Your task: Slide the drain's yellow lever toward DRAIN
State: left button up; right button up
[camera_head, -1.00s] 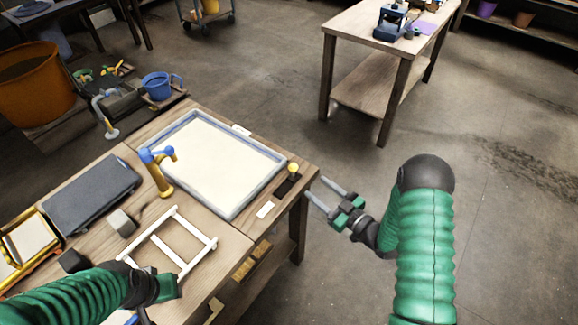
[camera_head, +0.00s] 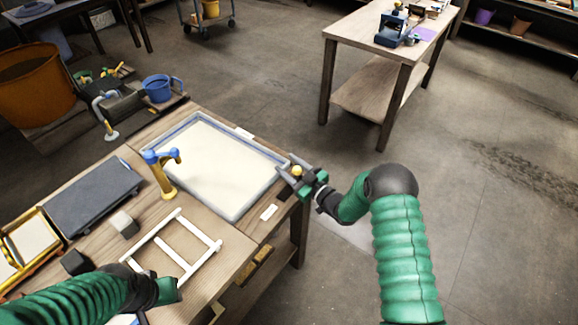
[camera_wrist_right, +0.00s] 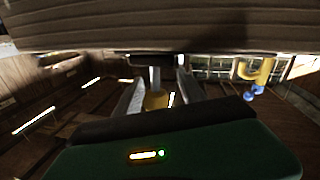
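The drain lever's yellow knob (camera_head: 296,171) is at the right edge of the bench, near the right corner of the white-filled basin (camera_head: 215,165). My right gripper (camera_head: 289,168) is at the knob, with its fingers on either side of it. In the right wrist view the yellow knob (camera_wrist_right: 156,101) sits between the two spread fingers (camera_wrist_right: 158,98), with gaps visible beside it. The lever's base is mostly hidden by the gripper. My left gripper (camera_head: 160,298) is low over the bench's front; its fingertips are not clear.
White labels lie by the basin, one in front (camera_head: 268,212) and one behind (camera_head: 243,132); their text is unreadable. A yellow-and-blue tap (camera_head: 163,175) stands at the basin's left side. A white frame (camera_head: 177,246) lies in front. The floor to the right is free.

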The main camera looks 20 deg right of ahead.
jog(key=shift+d+f, duration=0.1)
jog(key=shift+d, duration=0.3)
jog(key=c, duration=0.7)
grip_shut()
jog(key=shift+a, duration=0.1)
